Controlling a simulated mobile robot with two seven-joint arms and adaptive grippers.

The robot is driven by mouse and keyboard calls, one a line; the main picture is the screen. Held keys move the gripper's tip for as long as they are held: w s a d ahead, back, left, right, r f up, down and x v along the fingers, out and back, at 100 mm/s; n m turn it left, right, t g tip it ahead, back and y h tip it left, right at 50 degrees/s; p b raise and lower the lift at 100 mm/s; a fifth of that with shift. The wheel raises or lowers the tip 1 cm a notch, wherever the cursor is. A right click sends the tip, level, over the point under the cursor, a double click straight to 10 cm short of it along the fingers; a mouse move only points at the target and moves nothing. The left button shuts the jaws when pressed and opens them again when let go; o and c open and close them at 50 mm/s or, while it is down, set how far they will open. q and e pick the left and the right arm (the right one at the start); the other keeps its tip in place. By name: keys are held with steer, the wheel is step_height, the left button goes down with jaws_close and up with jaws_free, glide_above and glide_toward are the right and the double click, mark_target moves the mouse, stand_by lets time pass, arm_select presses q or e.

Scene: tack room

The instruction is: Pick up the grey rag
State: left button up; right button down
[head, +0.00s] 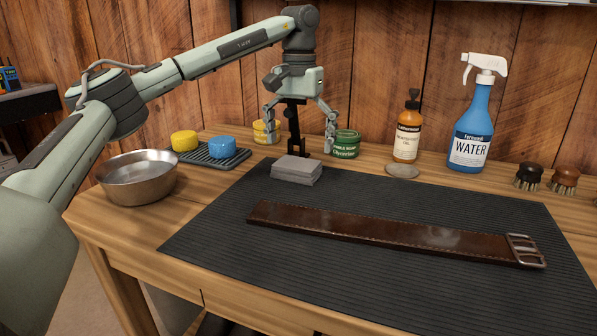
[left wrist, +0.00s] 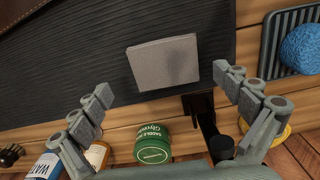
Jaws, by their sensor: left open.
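The grey rag (head: 297,171) is a folded, flat square pad lying at the back left edge of the dark ribbed mat (head: 215,222). My left gripper (head: 300,142) is open and empty, pointing down above and around the back of the rag in the head view. In the left wrist view its fingertips (left wrist: 162,86) are spread to either side of the rag's near end, apart from it. My right gripper is not in view.
A dark post (head: 293,130) stands just behind the rag. A green tin (head: 345,144) and a yellow tin (head: 266,131) are close by. A brown leather strap (head: 390,232) lies on the mat. A metal bowl (head: 137,178) and sponge tray (head: 215,158) are left; bottles (head: 470,130) are right.

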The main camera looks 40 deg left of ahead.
mark_target(297, 163)
arm_select(q)
steer(key=f, duration=0.2)
steer(key=a+f, duration=0.1)
steer(key=f, duration=0.1)
steer(key=shift+w, duration=0.1)
steer(key=shift+d+f, duration=0.15)
steer(key=shift+f, duration=0.2)
steer(key=c, duration=0.9)
